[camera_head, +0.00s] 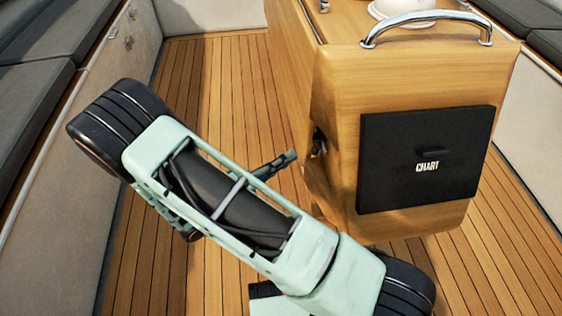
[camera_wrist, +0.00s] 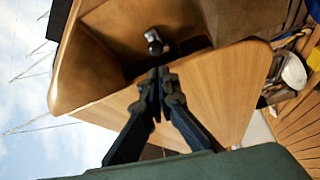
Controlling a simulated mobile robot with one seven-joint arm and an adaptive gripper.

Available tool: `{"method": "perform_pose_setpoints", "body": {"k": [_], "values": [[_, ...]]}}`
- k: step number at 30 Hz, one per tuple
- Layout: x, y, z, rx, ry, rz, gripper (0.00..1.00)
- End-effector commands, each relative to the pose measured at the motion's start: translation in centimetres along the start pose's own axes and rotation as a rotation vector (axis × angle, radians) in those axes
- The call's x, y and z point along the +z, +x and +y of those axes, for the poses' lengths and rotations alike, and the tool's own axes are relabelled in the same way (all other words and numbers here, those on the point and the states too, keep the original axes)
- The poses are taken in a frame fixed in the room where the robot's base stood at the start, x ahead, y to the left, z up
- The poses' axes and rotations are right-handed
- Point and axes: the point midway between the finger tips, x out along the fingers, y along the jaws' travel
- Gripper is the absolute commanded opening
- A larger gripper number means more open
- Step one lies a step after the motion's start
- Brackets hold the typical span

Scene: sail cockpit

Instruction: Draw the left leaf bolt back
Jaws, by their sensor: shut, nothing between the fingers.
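The wooden table pedestal (camera_head: 420,80) stands at the right in the head view. A dark knob-like fitting (camera_head: 317,143) shows in a recess on its left side; I take it for the left leaf bolt. In the wrist view it is a small rounded metal knob (camera_wrist: 154,42) in the brown recess, just beyond my fingertips. My gripper (camera_wrist: 161,75) is shut and empty, its tips at the recess edge. Whether they touch the knob I cannot tell. In the head view my gripper (camera_head: 289,157) points at the recess from the left.
A black panel marked CHART (camera_head: 425,180) is on the pedestal's near face, with a chrome rail (camera_head: 425,20) above. A white round object (camera_head: 395,8) is on top. Cushioned benches (camera_head: 40,90) line the sides. Plank floor (camera_head: 205,75) is clear behind my arm.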

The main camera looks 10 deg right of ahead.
Motion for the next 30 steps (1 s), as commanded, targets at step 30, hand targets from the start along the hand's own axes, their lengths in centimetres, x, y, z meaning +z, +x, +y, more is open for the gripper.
{"method": "perform_pose_setpoints", "body": {"k": [30], "values": [[2.8,4.0,0.5,-0.003,-0.005,0.003,0.00]]}}
